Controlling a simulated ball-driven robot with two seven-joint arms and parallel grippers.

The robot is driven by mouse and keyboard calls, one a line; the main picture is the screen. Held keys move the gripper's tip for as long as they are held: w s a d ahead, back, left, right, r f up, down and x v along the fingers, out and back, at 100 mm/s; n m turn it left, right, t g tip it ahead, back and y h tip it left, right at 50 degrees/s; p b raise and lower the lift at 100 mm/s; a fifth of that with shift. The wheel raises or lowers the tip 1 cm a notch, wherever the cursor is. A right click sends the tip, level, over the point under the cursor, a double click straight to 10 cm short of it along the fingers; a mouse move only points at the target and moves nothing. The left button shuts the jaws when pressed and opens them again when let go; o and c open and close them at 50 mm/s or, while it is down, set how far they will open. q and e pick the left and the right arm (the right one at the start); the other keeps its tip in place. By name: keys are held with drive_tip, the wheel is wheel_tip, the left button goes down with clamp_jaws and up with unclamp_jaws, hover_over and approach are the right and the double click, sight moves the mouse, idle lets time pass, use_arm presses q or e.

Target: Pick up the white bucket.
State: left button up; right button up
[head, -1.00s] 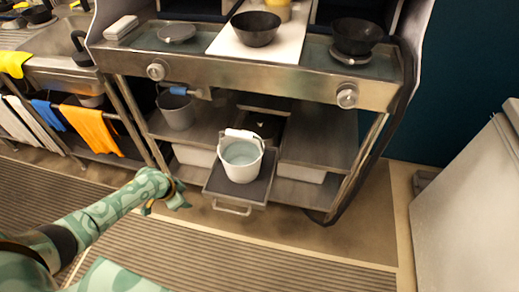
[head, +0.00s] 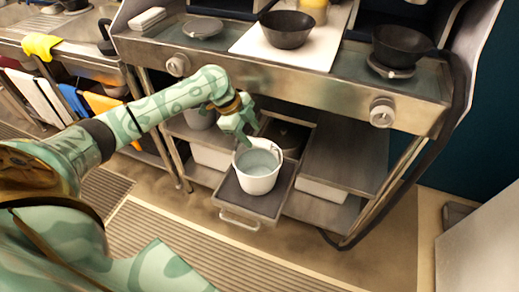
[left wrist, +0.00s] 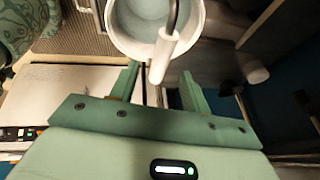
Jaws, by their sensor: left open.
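The white bucket (head: 257,172) stands upright on a pulled-out drawer tray (head: 227,189) under the counter. It also shows at the top of the left wrist view (left wrist: 155,45), with its handle and white grip (left wrist: 164,57) pointing toward my gripper. My left gripper (head: 240,128) is at the bucket's far upper edge in the head view. In the left wrist view, its two fingers (left wrist: 158,84) are apart, with the handle grip's end near the gap between them. I cannot tell whether they touch it. My right gripper is not in view.
The counter (head: 260,75) overhangs the drawer just above my left arm. Two black pans (head: 287,30) (head: 400,45) stand on it. A grey bucket (head: 199,118) is partly hidden behind my arm on the shelf. Floor in front of the drawer is clear.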

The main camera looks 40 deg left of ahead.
sight(256, 140)
use_arm(q)
drive_tip(key=b+x, duration=0.3)
drive_tip(key=x, duration=0.2)
drive_tip(key=shift+f, duration=0.25)
drive_tip(key=shift+w+f, duration=0.1)
drive_tip(key=shift+f, duration=0.1)
drive_tip(key=shift+r, duration=0.2)
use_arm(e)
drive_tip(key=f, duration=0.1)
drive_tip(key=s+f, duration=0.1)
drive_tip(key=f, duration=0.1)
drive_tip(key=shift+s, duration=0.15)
use_arm(q)
clamp_jaws()
drive_tip(key=shift+r, duration=0.15)
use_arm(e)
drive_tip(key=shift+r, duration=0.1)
